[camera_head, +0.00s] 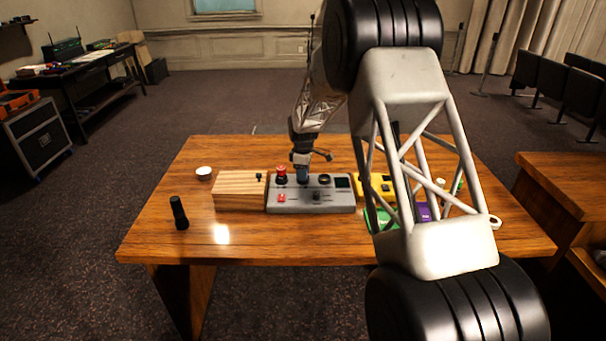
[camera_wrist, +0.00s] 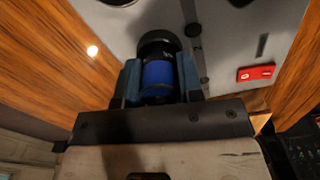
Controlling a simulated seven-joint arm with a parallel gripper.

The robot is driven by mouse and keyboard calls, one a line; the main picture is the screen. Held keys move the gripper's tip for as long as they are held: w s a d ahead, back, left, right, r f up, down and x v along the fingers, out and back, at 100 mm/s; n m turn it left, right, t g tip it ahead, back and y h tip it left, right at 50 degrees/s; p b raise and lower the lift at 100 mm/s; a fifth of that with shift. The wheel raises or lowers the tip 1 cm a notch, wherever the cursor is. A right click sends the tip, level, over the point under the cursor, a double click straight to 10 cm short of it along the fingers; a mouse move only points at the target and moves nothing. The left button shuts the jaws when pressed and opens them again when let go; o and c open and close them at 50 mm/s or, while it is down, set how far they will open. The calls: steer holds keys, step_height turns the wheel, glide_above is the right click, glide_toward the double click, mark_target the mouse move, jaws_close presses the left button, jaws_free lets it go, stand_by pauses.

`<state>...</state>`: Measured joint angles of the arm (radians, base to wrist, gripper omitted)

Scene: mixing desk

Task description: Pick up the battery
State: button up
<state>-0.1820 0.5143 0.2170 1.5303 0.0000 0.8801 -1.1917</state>
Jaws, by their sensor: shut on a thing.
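The battery (camera_wrist: 158,77) is a blue cylinder with black ends in the wrist view. My gripper (camera_wrist: 159,84) is shut on it, with one blue-grey finger on each side. In the head view my gripper (camera_head: 302,160) points down over the grey control box (camera_head: 335,206) on the wooden table. The battery is small there and hard to tell apart from the fingers. I cannot tell whether its lower end touches the box.
A red button (camera_head: 281,174) and a dark knob (camera_head: 324,180) stand close to my gripper. A wooden box (camera_head: 240,190) adjoins on the left. A black cylinder (camera_head: 179,212) and a white round item (camera_head: 204,173) stand farther left. My arm partly hides yellow, green and purple items.

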steer(key=shift+r, duration=0.1)
steer(key=shift+r, duration=0.75)
step_height(320, 180, up, 2)
steer(key=shift+r, duration=0.1)
steer(key=s+d+r, duration=0.1)
steer(key=s+d, duration=0.1)
steer(key=s, duration=1.3)
steer(key=shift+s+d, duration=0.35)
steer(key=shift+d, duration=0.05)
steer(key=shift+w, duration=0.1)
stand_by(0.3)
steer(key=w+d+r, duration=0.1)
steer(key=w+d, duration=0.1)
steer(key=w, duration=0.5)
steer(key=w+d+r, duration=0.1)
steer(key=w+d, duration=0.2)
steer(key=w, duration=0.5)
steer(key=shift+w, duration=0.3)
steer(key=shift+d+f, duration=0.1)
steer(key=shift+f, duration=2.7)
